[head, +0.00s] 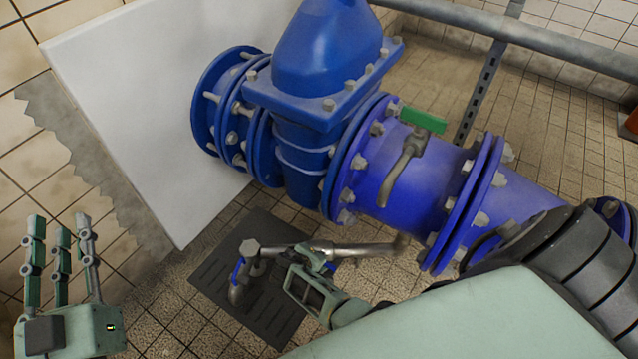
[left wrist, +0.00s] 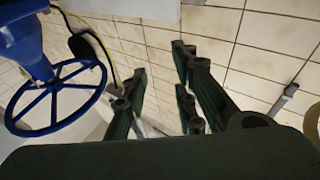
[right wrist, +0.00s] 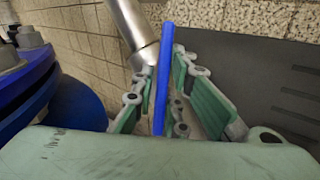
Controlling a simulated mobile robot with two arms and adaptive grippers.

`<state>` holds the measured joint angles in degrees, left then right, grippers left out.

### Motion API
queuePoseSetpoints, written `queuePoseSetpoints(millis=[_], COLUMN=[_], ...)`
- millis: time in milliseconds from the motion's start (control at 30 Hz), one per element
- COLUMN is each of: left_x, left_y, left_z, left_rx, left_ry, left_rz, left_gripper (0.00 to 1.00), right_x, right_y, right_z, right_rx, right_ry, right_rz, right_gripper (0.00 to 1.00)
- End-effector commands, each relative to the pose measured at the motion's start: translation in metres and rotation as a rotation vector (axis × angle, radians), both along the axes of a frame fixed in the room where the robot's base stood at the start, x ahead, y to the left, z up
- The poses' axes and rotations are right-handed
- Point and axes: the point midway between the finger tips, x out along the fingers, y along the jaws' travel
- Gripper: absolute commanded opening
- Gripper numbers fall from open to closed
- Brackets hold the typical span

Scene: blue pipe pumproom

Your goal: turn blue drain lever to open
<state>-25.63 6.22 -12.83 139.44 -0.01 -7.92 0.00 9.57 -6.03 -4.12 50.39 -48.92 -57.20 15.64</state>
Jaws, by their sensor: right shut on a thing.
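The blue drain lever (right wrist: 164,80) shows in the right wrist view as a thin blue strip between the fingers of my right gripper (right wrist: 172,95). The fingers are shut on it. A grey metal pipe (right wrist: 134,28) is just beyond it. In the head view my right gripper (head: 318,258) is low beside the drain pipe (head: 365,249), and its fingers hide most of the lever. A small blue piece (head: 237,271) also shows at the pipe's left end. My left gripper (head: 60,245) is empty and open at the lower left; its spread fingers (left wrist: 160,90) show in the left wrist view.
A large blue pipe (head: 430,180) with bolted flanges runs above the drain. A green-handled lever (head: 423,120) sits on it. A dark floor grate (head: 215,268) lies beneath. A white panel (head: 150,100) leans behind. The left wrist view shows a blue handwheel (left wrist: 55,98).

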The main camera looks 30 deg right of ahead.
Motion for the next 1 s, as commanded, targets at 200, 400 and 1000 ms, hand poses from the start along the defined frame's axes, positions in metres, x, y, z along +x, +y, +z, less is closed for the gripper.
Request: queuePoseSetpoints(millis=[200,400,1000], left_x=[-0.005,-0.011,-0.023], left_y=[-0.002,-0.002,-0.001], left_z=[0.016,0.031,0.054], left_rx=[-0.024,-0.047,-0.08], left_ry=[-0.086,-0.167,-0.287], left_rz=[-0.007,-0.011,-0.017], left_gripper=[0.25,0.25,0.25], right_x=[-0.001,-0.001,-0.004], right_y=[0.009,0.009,0.01], right_z=[-0.004,-0.005,-0.006], right_rx=[-0.108,-0.207,-0.352], right_ry=[0.08,0.145,0.243], right_rz=[0.154,0.273,0.448], right_gripper=[0.0,0.0,0.0])
